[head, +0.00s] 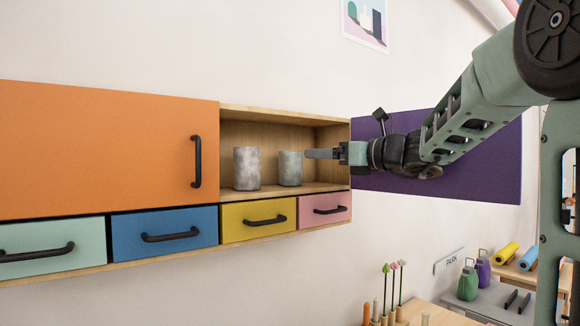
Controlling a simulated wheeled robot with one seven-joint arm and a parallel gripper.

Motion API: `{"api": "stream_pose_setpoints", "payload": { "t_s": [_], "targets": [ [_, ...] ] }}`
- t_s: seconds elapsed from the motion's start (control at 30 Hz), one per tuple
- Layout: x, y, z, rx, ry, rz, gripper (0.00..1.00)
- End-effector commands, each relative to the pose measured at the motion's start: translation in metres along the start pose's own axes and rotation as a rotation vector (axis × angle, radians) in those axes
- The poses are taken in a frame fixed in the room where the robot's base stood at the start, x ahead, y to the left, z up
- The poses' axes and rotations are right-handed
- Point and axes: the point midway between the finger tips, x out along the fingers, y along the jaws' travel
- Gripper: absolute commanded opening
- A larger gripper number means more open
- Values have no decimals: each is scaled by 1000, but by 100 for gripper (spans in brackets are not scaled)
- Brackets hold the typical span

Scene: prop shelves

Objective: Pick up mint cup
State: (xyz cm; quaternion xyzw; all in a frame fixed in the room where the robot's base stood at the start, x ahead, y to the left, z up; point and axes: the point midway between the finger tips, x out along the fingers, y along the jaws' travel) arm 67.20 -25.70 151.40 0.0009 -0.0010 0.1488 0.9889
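A mottled, pale grey-green cup (290,169), the more mint-toned of two, stands upright on the open shelf of the wall cabinet (283,113). A taller mottled grey cup (246,169) stands to its left, with a gap between them. My gripper (310,154) reaches in from the right, with its fingertips at the upper right side of the mint cup. Only one finger edge shows clearly, so its opening is hidden. I cannot tell whether it touches the cup.
An orange door (100,150) covers the cabinet's left part; a purple door (440,180) stands open behind my arm. Mint, blue, yellow (258,220) and pink drawers with black handles run below the shelf. A wooden table (425,312) with colourful sticks is lower right.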

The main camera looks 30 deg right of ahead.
Motion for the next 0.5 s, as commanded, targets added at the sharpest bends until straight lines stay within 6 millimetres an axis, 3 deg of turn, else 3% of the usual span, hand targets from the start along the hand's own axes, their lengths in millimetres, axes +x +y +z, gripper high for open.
{"api": "stream_pose_setpoints", "payload": {
  "t_s": [0.2,0.5],
  "targets": [
    [44,0,3,2,3,2,82],
    [68,0,2,0,2,2,82]
  ]
}}
